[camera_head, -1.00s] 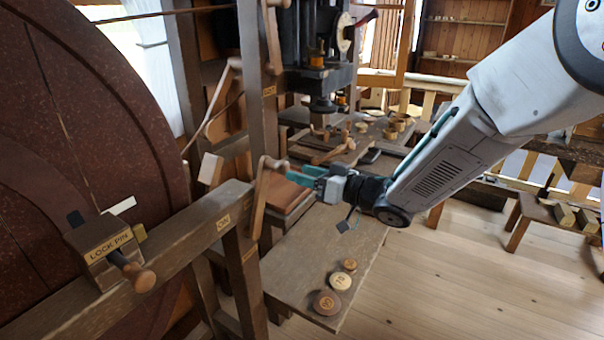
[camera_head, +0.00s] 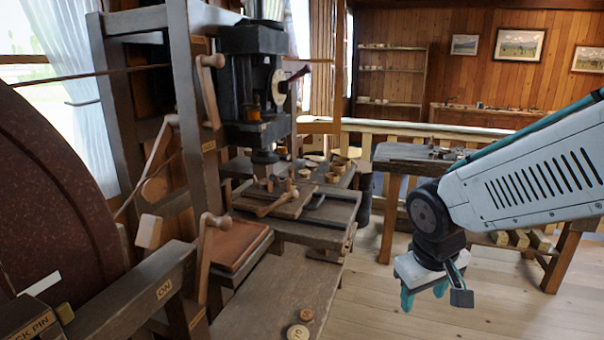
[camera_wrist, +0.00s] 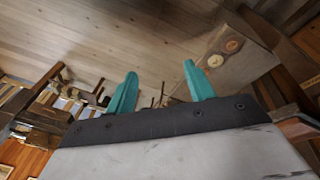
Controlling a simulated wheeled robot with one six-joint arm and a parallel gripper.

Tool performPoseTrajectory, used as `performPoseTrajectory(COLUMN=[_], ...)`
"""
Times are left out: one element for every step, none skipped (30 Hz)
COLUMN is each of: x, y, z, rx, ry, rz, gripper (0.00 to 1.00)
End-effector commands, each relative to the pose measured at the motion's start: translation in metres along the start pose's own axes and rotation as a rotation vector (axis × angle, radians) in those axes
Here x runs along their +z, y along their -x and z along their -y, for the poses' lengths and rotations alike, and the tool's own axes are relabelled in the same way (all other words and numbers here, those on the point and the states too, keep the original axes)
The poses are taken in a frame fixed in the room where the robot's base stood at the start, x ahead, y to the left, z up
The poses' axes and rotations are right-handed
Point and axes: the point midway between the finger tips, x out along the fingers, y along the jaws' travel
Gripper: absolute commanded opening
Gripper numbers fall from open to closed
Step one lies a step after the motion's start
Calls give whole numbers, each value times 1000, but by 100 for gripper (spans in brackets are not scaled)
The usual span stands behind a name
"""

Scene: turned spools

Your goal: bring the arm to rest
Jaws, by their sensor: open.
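My gripper (camera_head: 424,296) hangs at the right of the head view with its teal fingers pointing down over the wooden floor. It is to the right of the workbench and apart from it. In the wrist view the two teal fingers (camera_wrist: 160,90) are spread, with nothing between them. My white and grey arm reaches in from the right edge of the head view.
A workbench (camera_head: 262,305) with round wooden discs (camera_head: 298,332) stands left of my gripper. A crank handle (camera_head: 208,245) rises beside it. A dark press machine (camera_head: 255,90) stands behind. A side table (camera_head: 395,165) is behind my arm. Open floor (camera_head: 375,310) lies below my gripper.

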Motion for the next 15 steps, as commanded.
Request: performPoseTrajectory(x=[29, 46, 67, 82, 96, 114, 125, 135, 146, 151, 155, 158, 160, 162, 163], y=[17, 25, 36, 44, 52, 61, 68, 74, 80, 85, 89, 92, 95, 98, 101], z=[-6, -7, -8, -8, -7, -5, -4, -3, -2, -1, -1, -2, -4, -5, -7], rx=[-13, -25, -43, -59, -75, -95, -110, -123, -136, -144, -148, -149, -148, -144, -140], ry=[-37, -56, -79, -97, -114, -136, -153, -169, -192, -209, -224, -242, -252, -261, -271], rz=[54, 89, 130, 157, 178, 201, 212, 217, 216, 206, 192, 168, 150, 136, 118], gripper=[53, 53, 53, 53, 53, 53, 53, 53, 53, 53, 53, 53, 53, 53, 53])
